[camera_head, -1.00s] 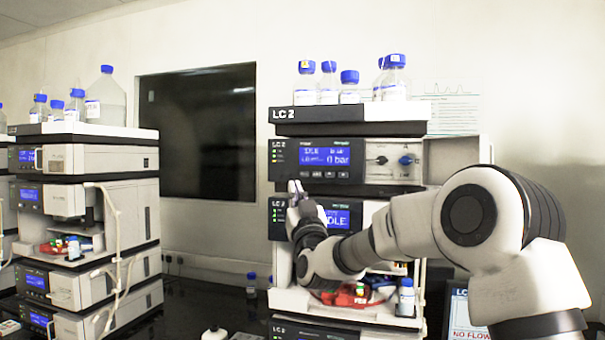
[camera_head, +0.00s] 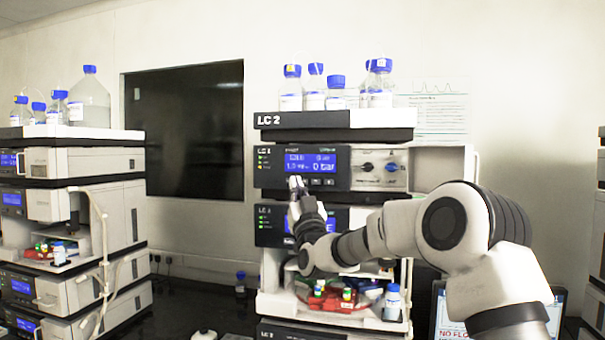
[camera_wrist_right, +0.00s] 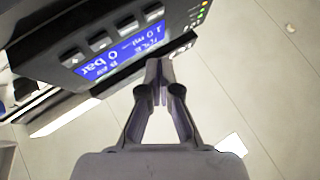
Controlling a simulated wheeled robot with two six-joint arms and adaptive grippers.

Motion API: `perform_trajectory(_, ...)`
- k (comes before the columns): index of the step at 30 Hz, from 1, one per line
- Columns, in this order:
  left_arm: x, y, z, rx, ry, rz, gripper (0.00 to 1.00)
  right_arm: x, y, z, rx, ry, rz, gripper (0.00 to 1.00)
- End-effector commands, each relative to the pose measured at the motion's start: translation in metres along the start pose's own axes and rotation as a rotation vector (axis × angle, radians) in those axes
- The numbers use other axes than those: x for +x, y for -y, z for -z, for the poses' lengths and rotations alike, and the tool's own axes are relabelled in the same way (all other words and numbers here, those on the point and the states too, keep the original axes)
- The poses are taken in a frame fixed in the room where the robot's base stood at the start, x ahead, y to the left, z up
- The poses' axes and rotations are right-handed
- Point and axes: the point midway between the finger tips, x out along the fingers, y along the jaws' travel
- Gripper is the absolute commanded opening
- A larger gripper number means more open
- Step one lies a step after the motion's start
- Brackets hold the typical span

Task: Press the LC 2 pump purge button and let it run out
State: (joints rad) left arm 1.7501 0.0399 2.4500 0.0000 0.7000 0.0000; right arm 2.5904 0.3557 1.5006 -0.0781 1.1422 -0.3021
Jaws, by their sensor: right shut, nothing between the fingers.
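The LC 2 stack stands in the middle of the head view, with its name on the top tray front (camera_head: 300,121). A row of buttons (camera_head: 322,182) lies under the display. My right gripper (camera_head: 295,181) is shut and empty, its tips at the left end of that row, hiding part of it. The right wrist view shows the shut tips (camera_wrist_right: 158,72) close to the panel, with the display (camera_wrist_right: 112,57) beside them; contact cannot be told. My left gripper is not in view.
Blue-capped bottles (camera_head: 335,93) stand on the top tray. A second module display shows below, partly behind my right gripper. Coloured vials (camera_head: 345,297) sit lower in the stack. Another instrument stack (camera_head: 85,160) stands left, and a screen (camera_head: 490,312) at the lower right.

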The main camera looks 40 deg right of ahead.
Motion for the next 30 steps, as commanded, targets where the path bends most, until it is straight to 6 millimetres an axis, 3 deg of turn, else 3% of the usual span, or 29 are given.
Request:
perform_trajectory(1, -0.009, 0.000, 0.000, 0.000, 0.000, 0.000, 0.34, 0.007, -0.004, -0.001, -0.002, 0.001, -0.001, 0.00)
perform_trajectory(9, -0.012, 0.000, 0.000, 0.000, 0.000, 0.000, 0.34, 0.021, -0.015, -0.015, -0.001, 0.000, 0.000, 0.00)
perform_trajectory(30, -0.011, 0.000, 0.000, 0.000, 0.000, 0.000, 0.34, 0.022, -0.016, -0.016, -0.001, 0.000, 0.001, 0.00)
